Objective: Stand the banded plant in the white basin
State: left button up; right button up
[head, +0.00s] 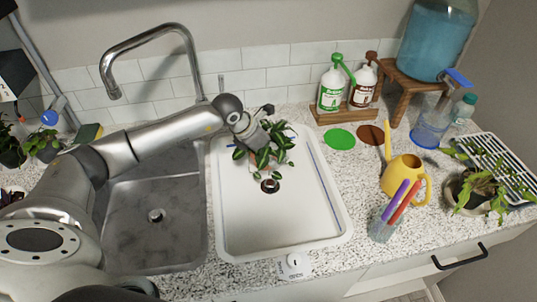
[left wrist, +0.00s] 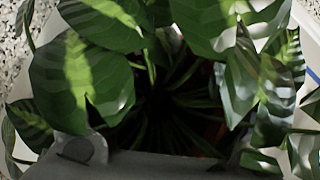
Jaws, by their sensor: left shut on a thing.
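The banded plant (head: 273,152) has green leaves with pale stripes and a reddish pot, mostly hidden by leaves. It is over the back part of the white basin (head: 290,222), behind the drain. My left gripper (head: 256,138) is shut on the plant and reaches it from the back left. In the left wrist view the banded leaves (left wrist: 85,75) fill most of the picture, with a bit of orange-brown pot among the stems. I cannot tell whether the pot touches the basin floor. My right gripper is not in view.
A steel sink (head: 140,235) and faucet (head: 150,32) lie left of the basin. To the right are soap bottles (head: 332,88), a green disc (head: 340,138), a yellow watering can (head: 403,175), a cup of markers (head: 384,228) and a potted plant (head: 470,190). The basin's front is clear.

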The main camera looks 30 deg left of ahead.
pick_arm(q)
jog(key=shift+w+a+f, duration=0.2)
jog(key=shift+w+f, duration=0.1)
jog(key=shift+f, duration=0.05)
notch_tip(320, 180, down, 2)
jog(key=shift+f+p, duration=0.1)
jog(key=shift+p, duration=0.6)
jog(key=shift+w+a+f, duration=0.1)
jog(key=shift+f, duration=0.4)
jog(key=shift+f, duration=0.1)
jog(key=o, duration=1.2)
jog(key=shift+o, duration=0.2)
